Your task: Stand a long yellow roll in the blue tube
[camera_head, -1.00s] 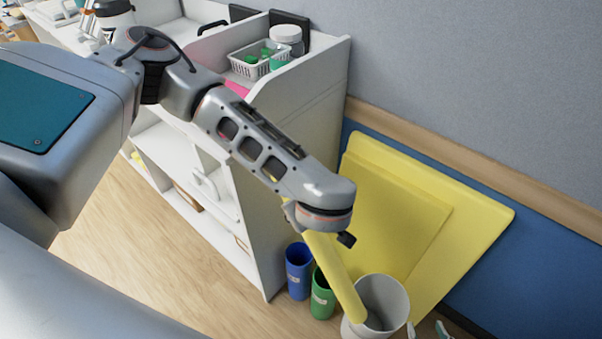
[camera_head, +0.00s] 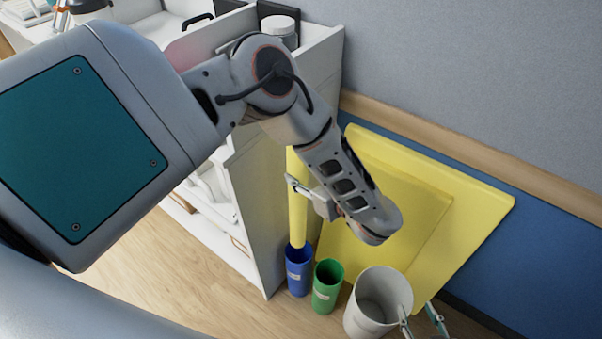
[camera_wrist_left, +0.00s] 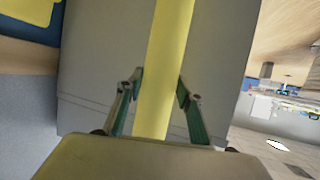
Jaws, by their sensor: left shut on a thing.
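The long yellow roll (camera_head: 298,218) is close to upright in the head view. My left gripper (camera_head: 299,187) is shut on it partway up, and the wrist view shows the roll (camera_wrist_left: 167,60) between the two fingers (camera_wrist_left: 158,95). The roll's lower end is at the mouth of the blue tube (camera_head: 299,275); I cannot tell if it is inside the rim or just above it. The blue tube stands on the floor beside the white shelf. My right gripper (camera_head: 421,322) shows only its fingertips at the bottom edge, apart and empty, by the white bin.
A green tube (camera_head: 326,288) stands just right of the blue one. A white bin (camera_head: 371,310) stands further right. Yellow boards (camera_head: 450,205) lean on the wall behind. The white shelf's side panel (camera_head: 262,200) is close to the roll. Wooden floor (camera_head: 170,285) is clear at left.

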